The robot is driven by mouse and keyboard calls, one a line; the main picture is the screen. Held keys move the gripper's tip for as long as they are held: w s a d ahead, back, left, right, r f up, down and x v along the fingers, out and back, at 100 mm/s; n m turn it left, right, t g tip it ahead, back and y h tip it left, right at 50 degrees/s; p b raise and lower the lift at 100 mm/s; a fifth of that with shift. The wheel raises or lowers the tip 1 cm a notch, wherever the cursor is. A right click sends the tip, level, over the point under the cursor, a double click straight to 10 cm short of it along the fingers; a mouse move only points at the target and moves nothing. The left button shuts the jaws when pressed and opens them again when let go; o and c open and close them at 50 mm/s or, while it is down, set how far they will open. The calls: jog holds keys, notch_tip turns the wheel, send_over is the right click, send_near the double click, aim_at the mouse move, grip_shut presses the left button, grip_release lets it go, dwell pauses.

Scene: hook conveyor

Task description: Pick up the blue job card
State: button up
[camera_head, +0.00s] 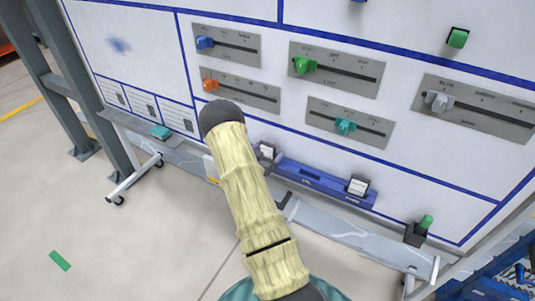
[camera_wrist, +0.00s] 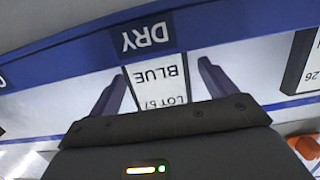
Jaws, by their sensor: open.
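In the wrist view a white card (camera_wrist: 158,76) with the upside-down words "BLUE" and "LOT 57" lies between the fingers of my gripper (camera_wrist: 158,82). The fingers are open, one on each side of it; I cannot tell whether they touch it. The lower part of the card is hidden by the gripper body. A blue rail (camera_wrist: 75,65) with a "DRY" label (camera_wrist: 146,33) runs just above the card.
A dark-framed card (camera_wrist: 302,65) stands at the right in the wrist view. In the head view a blue holder (camera_head: 310,178) runs along the board (camera_head: 250,110), with several coloured sliders above. A green-topped item (camera_head: 426,221) sits in a dark cup at lower right.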

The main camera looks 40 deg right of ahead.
jog(key=c, duration=1.1)
jog(key=shift+a+r+b, duration=0.1)
jog(key=shift+r+b, duration=0.15)
jog(key=shift+b, duration=0.25)
notch_tip(320, 180, up, 6)
jog(key=shift+f+b, duration=0.1)
jog(key=shift+b, duration=0.8)
jog(key=b+v, duration=0.1)
jog(key=v, duration=0.5)
jog(key=f+b+v, duration=0.1)
jog(key=b+v, duration=0.1)
jog(key=v, duration=0.5)
jog(key=f+b+v, duration=0.1)
jog(key=v, duration=0.5)
jog(key=shift+s+a+f+b, duration=0.15)
jog(key=shift+s+a+b, duration=0.2)
jog(key=shift+a, duration=0.05)
